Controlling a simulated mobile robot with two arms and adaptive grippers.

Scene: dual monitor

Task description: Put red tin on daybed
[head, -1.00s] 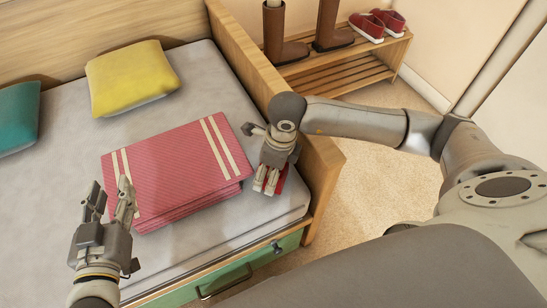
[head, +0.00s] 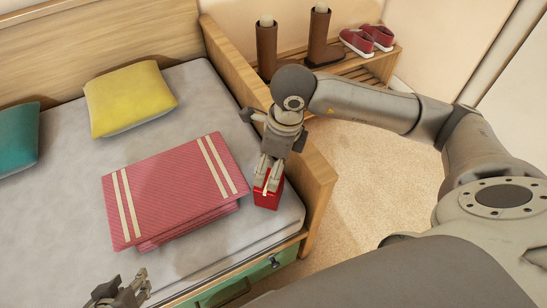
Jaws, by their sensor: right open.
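The red tin (head: 267,199) is a small box-shaped tin near the front right corner of the daybed (head: 215,90), and it looks to be standing on the grey mattress. My right gripper (head: 268,178) points down at the tin from above. Its fingers are open and overlap the tin's top in the head view, hiding part of it. Whether the fingertips touch the tin, I cannot tell.
A folded pink blanket (head: 170,190) with cream stripes lies left of the tin. A yellow cushion (head: 130,100) and a teal cushion (head: 18,138) lie farther back. The daybed's wooden end board (head: 315,180) rises close on the right. A rack behind holds brown boots (head: 266,45) and red shoes (head: 357,41).

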